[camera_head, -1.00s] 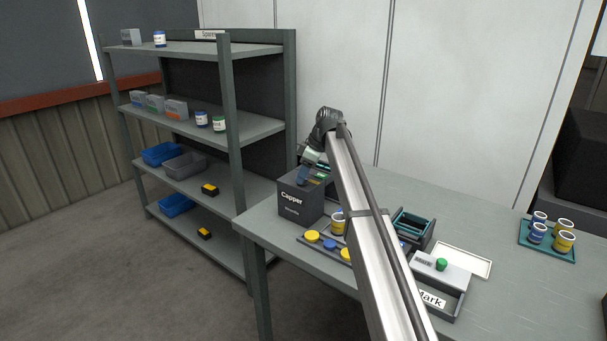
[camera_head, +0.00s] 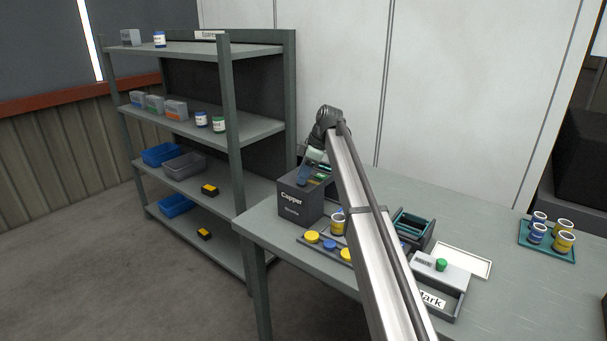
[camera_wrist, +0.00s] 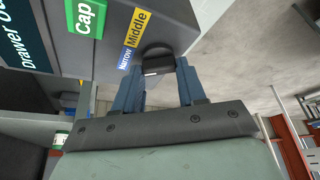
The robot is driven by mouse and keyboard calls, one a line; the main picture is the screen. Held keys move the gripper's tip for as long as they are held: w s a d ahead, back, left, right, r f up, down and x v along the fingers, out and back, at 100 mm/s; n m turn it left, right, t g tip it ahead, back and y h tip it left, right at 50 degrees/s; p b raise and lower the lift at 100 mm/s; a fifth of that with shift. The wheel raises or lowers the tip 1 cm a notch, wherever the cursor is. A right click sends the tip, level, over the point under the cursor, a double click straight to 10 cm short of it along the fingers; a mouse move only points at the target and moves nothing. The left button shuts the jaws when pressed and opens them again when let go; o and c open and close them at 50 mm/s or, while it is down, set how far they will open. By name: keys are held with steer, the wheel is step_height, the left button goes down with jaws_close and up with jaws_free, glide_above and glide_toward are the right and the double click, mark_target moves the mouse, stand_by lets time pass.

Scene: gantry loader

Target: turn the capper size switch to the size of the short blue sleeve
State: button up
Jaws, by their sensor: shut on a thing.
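The capper (camera_head: 298,203) is a dark box at the table's left end. Its size switch (camera_wrist: 157,57) is a black round knob, seen in the wrist view. Beside it are a blue "Narrow" label (camera_wrist: 125,60) and a yellow "Middle" label (camera_wrist: 138,27). A short white mark shows on the knob's near side; which label it points to I cannot tell. My gripper (camera_wrist: 158,66) is shut on the knob, one blue-grey finger on each side. Blue sleeves (camera_head: 536,235) and yellow sleeves (camera_head: 564,243) stand on a teal tray (camera_head: 547,256) at the right.
Yellow and blue caps (camera_head: 330,245) lie before the capper, beside a yellow sleeve (camera_head: 337,226). A "Mark" box with a green knob (camera_head: 441,265) stands right of my arm. A shelf rack (camera_head: 232,150) stands left. The table between the Mark box and tray is mostly clear.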

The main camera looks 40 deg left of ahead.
steer(key=o, duration=1.1)
steer(key=shift+c, duration=0.2)
steer(key=v, duration=1.4)
steer(key=shift+f, duration=0.1)
